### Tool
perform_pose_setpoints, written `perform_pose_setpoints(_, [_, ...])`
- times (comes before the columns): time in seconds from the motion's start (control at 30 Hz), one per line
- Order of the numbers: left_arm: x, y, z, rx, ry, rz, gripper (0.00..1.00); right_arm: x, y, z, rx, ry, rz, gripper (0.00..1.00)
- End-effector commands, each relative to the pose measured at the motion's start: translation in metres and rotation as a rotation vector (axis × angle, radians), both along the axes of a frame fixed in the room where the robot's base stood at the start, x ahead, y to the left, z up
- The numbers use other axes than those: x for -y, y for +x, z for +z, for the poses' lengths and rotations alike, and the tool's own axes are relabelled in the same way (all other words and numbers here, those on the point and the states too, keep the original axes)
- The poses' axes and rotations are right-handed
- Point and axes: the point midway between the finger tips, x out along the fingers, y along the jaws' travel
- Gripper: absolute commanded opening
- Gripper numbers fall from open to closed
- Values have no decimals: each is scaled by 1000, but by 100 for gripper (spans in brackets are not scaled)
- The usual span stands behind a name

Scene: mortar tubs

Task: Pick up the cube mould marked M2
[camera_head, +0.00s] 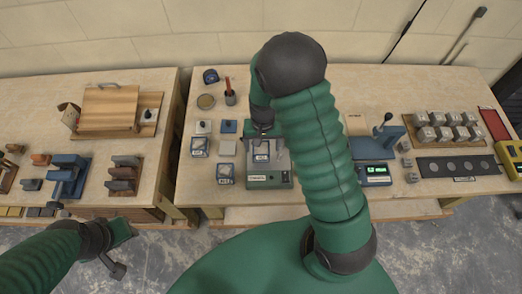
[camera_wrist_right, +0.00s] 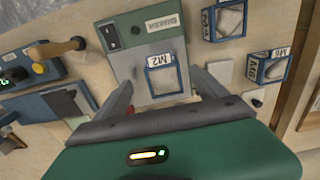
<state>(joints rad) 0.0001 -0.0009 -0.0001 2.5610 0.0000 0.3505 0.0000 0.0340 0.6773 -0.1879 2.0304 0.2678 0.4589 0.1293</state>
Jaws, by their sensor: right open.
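The cube mould marked M2 (camera_wrist_right: 164,80) is a small blue-framed mould with a white label. It sits on the grey plate of a green-grey machine (camera_wrist_right: 124,62), which also shows in the head view (camera_head: 267,180). In the head view the mould (camera_head: 261,156) is partly hidden by my right gripper (camera_head: 263,134). My right gripper is open above it; in the right wrist view its two fingers stand to either side of the mould, with gaps. I cannot tell their height over it. My left gripper (camera_head: 112,262) hangs at the lower left, away from the bench, its jaws unclear.
Two similar blue moulds (camera_head: 199,147) and (camera_head: 225,174) stand left of the machine. A scale with a green display (camera_head: 376,174) stands to its right. Farther right are several grey cubes (camera_head: 440,120) and a dark plate with round marks (camera_head: 460,166). A gap separates the two benches.

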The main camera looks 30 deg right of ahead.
Motion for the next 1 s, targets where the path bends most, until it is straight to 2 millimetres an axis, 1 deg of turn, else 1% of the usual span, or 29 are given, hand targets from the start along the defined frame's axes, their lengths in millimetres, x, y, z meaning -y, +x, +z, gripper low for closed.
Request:
perform_pose_setpoints(0.13, [0, 0, 6, 0, 0, 0, 36, 1, 2, -14, -1, 0, 1, 82])
perform_pose_setpoints(0.27, [0, 0, 16, 1, 0, 0, 36, 3, 6, -35, -1, 0, -1, 82])
perform_pose_setpoints(0.3, [0, 0, 16, 1, 0, 0, 36, 2, 6, -43, -1, 1, 1, 82])
perform_pose_setpoints(0.4, [0, 0, 17, 1, 0, 0, 36, 2, 6, -54, 3, 1, 2, 82])
perform_pose_setpoints(0.6, [0, 0, 16, 0, 0, 0, 36, 2, 9, -57, 2, 0, 2, 82])
perform_pose_setpoints(0.63, [0, 0, 16, 0, 0, 0, 36, 2, 9, -57, 2, 0, 2, 80])
perform_pose_setpoints(1.0, [0, 0, 16, 1, 0, 0, 36, 2, 8, -56, 4, 0, 2, 32])
